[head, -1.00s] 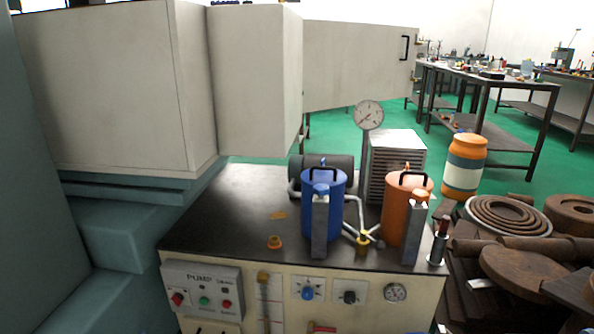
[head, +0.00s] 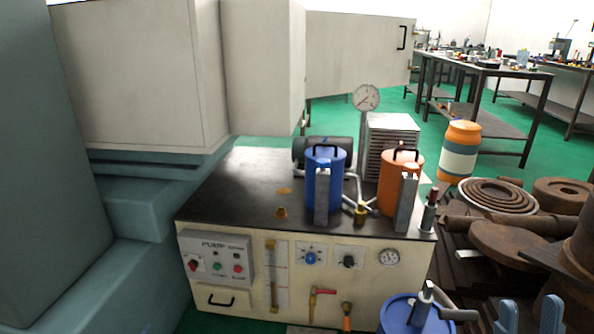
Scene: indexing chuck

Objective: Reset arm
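My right gripper (head: 529,316) shows at the bottom right edge of the head view. Its two blue-grey fingers stand apart with a gap between them, and nothing shows between them. It is right of a blue drum (head: 400,318) with a metal lever on top, and the rest of my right arm is out of frame. My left gripper and arm are not in view. No indexing chuck can be made out.
The pump cabinet (head: 270,265) carries a blue canister (head: 323,170) and an orange canister (head: 392,188). Rusty round parts (head: 515,245) crowd the right side, near an orange-and-white barrel (head: 459,152). A large pale machine housing (head: 130,80) fills the left. Green floor (head: 340,122) is open behind.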

